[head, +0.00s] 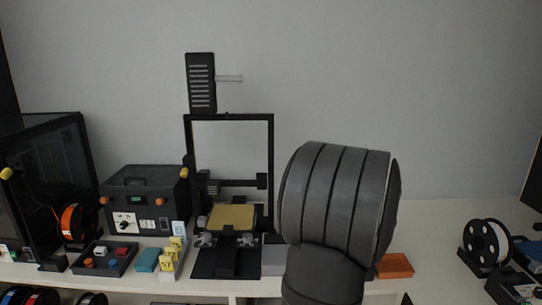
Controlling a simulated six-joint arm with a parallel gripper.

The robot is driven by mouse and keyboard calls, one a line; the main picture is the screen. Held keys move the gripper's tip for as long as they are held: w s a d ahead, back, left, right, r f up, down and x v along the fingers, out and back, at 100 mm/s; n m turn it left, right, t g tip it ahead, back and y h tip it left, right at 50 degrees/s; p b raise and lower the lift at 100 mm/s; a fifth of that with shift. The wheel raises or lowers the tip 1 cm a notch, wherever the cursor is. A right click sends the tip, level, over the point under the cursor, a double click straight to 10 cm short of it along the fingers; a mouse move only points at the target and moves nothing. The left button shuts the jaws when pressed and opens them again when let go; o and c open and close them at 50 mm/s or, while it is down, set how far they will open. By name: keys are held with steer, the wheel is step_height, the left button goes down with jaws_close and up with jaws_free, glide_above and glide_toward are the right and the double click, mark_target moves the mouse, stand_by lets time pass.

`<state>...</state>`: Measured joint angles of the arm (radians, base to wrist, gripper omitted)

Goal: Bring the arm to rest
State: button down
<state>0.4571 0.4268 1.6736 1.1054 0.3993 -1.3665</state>
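A large dark grey ribbed link of my arm fills the middle right of the head view, close to the camera. It stands in front of the white table (440,212) and hides part of it. My gripper is not in view, so I cannot see whether it holds anything.
A 3D printer (228,215) with a tan bed stands left of my arm. Further left are a dark control box (147,200), a tray of small parts (104,258) and a dark enclosure (45,180). An orange tray (395,266) and a spool (486,243) lie right.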

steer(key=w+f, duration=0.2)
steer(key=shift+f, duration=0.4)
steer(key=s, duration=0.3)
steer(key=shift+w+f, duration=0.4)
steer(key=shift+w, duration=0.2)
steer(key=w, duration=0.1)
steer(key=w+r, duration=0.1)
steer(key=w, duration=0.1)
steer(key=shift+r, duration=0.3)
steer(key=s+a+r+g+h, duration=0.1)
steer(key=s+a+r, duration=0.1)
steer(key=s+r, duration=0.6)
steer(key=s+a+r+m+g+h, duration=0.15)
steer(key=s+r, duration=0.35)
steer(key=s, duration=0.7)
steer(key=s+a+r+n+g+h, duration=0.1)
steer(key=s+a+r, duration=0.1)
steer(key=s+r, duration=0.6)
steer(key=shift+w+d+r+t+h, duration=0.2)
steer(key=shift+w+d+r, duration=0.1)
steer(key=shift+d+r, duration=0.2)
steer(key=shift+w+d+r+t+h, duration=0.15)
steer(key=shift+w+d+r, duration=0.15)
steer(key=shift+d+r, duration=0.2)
